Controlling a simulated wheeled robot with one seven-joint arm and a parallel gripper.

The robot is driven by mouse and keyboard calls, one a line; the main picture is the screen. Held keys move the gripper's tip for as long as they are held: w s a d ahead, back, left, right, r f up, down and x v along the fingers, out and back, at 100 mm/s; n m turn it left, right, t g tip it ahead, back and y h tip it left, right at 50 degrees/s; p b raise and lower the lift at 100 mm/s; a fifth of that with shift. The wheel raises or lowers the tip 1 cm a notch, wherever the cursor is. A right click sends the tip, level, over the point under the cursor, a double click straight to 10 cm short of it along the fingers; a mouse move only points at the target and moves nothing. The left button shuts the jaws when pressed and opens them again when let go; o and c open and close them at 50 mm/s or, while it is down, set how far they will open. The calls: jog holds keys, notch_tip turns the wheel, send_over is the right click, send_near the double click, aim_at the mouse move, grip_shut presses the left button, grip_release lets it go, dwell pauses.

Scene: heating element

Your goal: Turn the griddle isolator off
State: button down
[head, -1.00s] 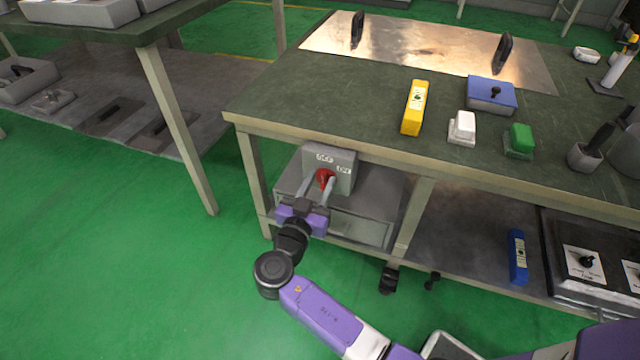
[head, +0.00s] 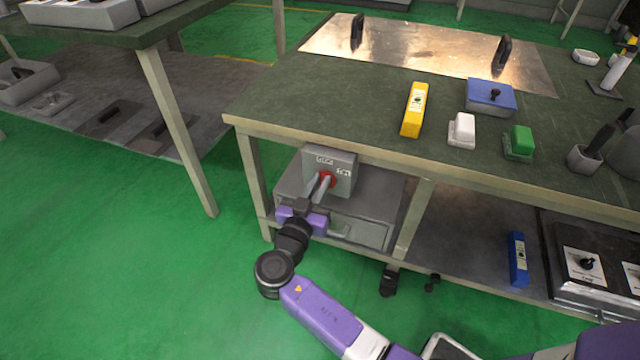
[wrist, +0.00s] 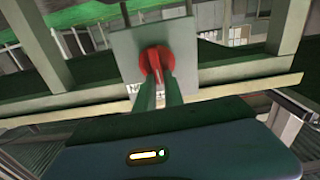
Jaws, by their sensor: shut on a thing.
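The griddle isolator (head: 342,163) is a grey box with a red rotary knob (head: 327,180), fixed under the left front of the green-topped bench. In the wrist view the red knob (wrist: 157,62) sits between the fingertips, in front of the grey isolator plate (wrist: 125,50). The fingers hide part of the knob, so its exact angle is hard to tell.
A grey drawer unit (head: 372,232) stands below the isolator. A bench leg (head: 252,180) is close on the left. The bench top (head: 310,110) holds yellow, white, green and blue items. Open green floor lies at the left front.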

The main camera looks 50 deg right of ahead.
jog(key=shift+w+a+f+n+p, duration=0.25)
jog(key=shift+n+p, duration=0.65)
jog(key=shift+n, duration=1.95)
jog(key=shift+w+f+n+p, duration=0.4)
jog(key=shift+n+p, duration=0.5)
jog(key=shift+n, duration=2)
jog(key=shift+w+a+f+n+p, duration=0.25)
jog(key=shift+n+p, duration=0.65)
jog(key=shift+n, duration=1.95)
jog(key=shift+d+f, duration=0.1)
jog(key=shift+f, duration=0.15)
jog(key=c, duration=1.4)
grip_release()
jog(key=shift+c, duration=0.2)
jog(key=p+v, duration=0.1)
jog(key=v, duration=0.6)
jog(key=shift+a, duration=0.4)
